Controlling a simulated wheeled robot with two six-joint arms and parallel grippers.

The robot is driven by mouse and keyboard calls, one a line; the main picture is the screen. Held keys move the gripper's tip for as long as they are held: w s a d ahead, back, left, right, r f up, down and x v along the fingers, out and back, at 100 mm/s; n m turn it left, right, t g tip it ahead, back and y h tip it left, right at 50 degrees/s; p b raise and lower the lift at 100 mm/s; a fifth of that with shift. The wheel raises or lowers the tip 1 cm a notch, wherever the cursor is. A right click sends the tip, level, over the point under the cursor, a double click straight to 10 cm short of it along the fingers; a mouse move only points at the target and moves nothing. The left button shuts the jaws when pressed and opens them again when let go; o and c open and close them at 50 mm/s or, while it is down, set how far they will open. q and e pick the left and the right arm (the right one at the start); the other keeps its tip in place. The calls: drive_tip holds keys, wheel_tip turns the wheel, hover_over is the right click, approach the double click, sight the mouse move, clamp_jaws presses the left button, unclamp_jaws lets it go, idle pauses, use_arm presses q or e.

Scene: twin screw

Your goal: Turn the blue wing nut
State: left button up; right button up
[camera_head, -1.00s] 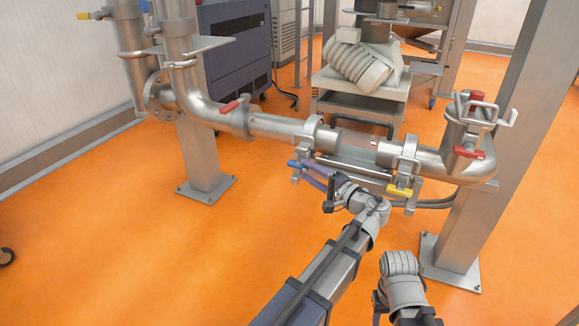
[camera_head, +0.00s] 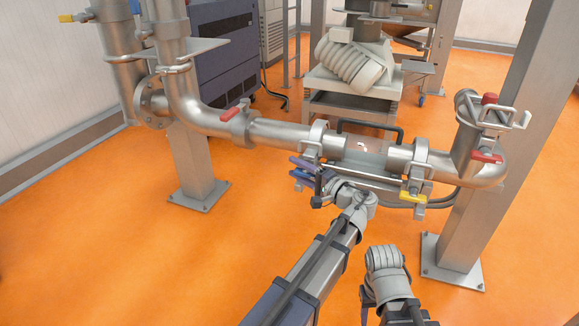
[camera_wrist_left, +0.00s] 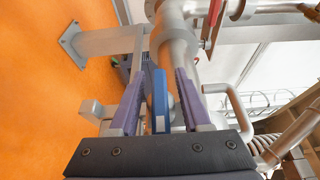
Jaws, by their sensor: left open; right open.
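The blue wing nut (camera_wrist_left: 160,100) stands between the two purple fingers of my left gripper in the left wrist view, with visible room on its left side. The gap on its right side is narrow, and I cannot tell if it touches. My left gripper (camera_head: 300,168) is open at the left pipe clamp (camera_head: 316,140) in the head view, where its fingers largely cover the nut. A yellow wing nut (camera_head: 412,197) sits at the right clamp (camera_head: 419,160). The fingers of my right gripper are not in view; only its arm shows at the bottom.
A steel pipe (camera_head: 275,133) runs across, with red handles (camera_head: 230,113) on it. A dark U-shaped bar (camera_head: 370,126) rises between the clamps. Steel posts (camera_head: 195,165) stand left and right. The orange floor (camera_head: 110,255) at front left is clear.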

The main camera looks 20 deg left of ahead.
use_arm(q)
clamp_jaws()
idle(0.3)
